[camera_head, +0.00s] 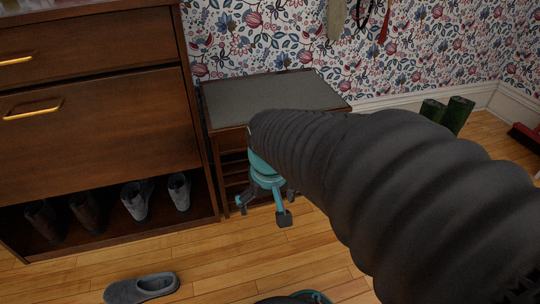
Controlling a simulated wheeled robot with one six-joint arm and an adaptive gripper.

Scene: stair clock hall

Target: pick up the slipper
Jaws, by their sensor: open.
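A grey slipper (142,288) lies on the wooden floor at the bottom left, in front of the dark wooden cabinet. Its toe points left and its opening is toward the right. My gripper (262,215), teal with dark fingertips, hangs at the end of my arm in the middle of the view. It is open and I see nothing between its fingers. It is above and to the right of the slipper, clearly apart from it. My dark ribbed arm hides much of the right side.
The cabinet (110,130) holds several shoes on its open bottom shelf, including a grey pair (136,200). A low bench with a grey top (270,95) stands behind my gripper. Green boots (457,113) stand by the wall at right. The floor (225,262) right of the slipper is clear.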

